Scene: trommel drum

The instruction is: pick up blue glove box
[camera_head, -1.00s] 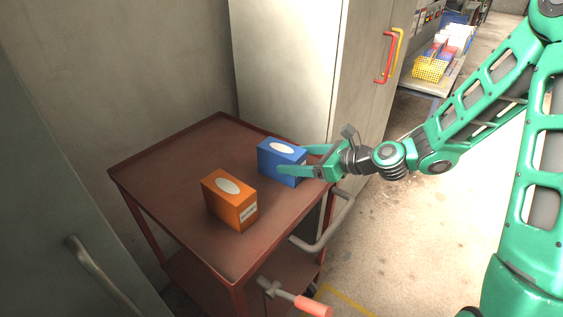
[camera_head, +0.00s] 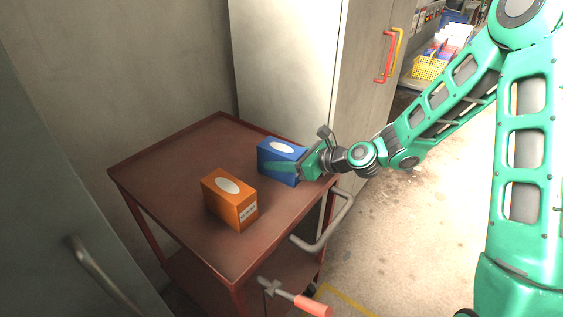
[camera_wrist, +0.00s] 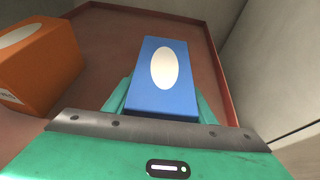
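The blue glove box (camera_head: 281,158) stands on the red-brown cart top, near its right edge, with a white oval on its top. It also shows in the wrist view (camera_wrist: 160,80), straight ahead. My gripper (camera_head: 284,163) reaches in from the right. In the wrist view the green fingers (camera_wrist: 160,97) lie on either side of the box's near part. They look spread around it; narrow gaps seem to show, but contact is hard to judge. The box rests on the cart. The far fingertip is hidden behind the box in the head view.
An orange box (camera_head: 230,200) with a white oval stands to the left of the blue box. The cart (camera_head: 165,180) has a raised rim and a grey handle (camera_head: 327,226). A tall grey cabinet (camera_head: 285,70) stands right behind it. The cart's back left is bare.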

